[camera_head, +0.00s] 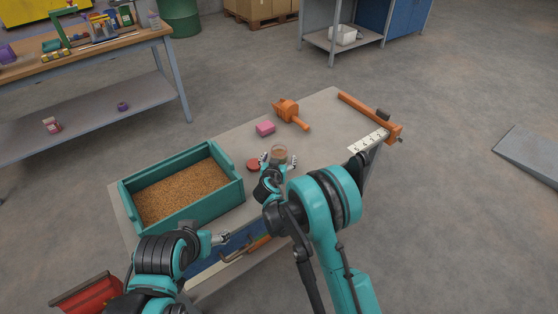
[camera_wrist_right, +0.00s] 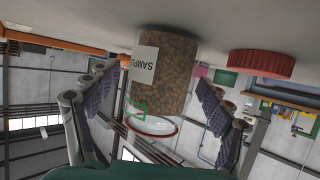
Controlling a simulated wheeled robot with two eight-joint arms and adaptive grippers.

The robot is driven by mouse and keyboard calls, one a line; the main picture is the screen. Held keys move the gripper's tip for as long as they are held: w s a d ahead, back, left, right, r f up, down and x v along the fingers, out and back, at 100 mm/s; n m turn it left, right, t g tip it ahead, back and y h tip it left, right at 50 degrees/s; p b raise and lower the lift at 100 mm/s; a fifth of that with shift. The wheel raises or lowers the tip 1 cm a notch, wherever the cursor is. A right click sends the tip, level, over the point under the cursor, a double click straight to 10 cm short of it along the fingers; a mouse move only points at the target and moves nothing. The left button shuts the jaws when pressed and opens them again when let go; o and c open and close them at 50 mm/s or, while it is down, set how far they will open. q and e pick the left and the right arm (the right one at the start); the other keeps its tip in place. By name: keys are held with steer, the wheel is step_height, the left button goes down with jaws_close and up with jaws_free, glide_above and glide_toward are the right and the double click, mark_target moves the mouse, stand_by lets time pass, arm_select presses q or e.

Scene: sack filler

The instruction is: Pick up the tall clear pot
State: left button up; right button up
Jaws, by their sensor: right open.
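The tall clear pot (camera_head: 279,152) stands upright on the workbench, filled with brown grains. The upside-down right wrist view shows the pot (camera_wrist_right: 166,75) with a "SAMPLE" label and a clear rim. My right gripper (camera_head: 278,164) is open, with one finger to each side of the pot; in the wrist view the gripper (camera_wrist_right: 158,85) shows gaps between the pads and the pot. A red lid (camera_head: 253,165) lies beside the pot, and it also shows in the wrist view (camera_wrist_right: 262,64). My left gripper (camera_head: 222,238) is low near the bench's front edge, too small to read.
A teal bin of grain (camera_head: 238,196) stands left of the pot. A pink block (camera_head: 265,128) and an orange tool (camera_head: 288,111) lie behind it. An orange bar (camera_head: 369,114) and a numbered white strip (camera_head: 368,141) are at the right. Bare bench (camera_head: 325,118) lies between.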

mark_target(278, 153)
steer(key=c, duration=1.3)
step_height(278, 153, up, 4)
steer(key=shift+r+p, duration=0.1)
steer(key=shift+p, duration=1.1)
steer(key=d+r+p, duration=0.1)
steer(key=d+r, duration=0.1)
steer(key=d, duration=0.2)
steer(key=d+r+p, duration=0.1)
steer(key=d+r, duration=0.1)
steer(key=d, duration=0.1)
steer(key=d+r+p, duration=0.2)
steer(key=d, duration=0.2)
steer(key=shift+s+d+r, duration=0.35)
steer(key=shift+s+r, duration=0.05)
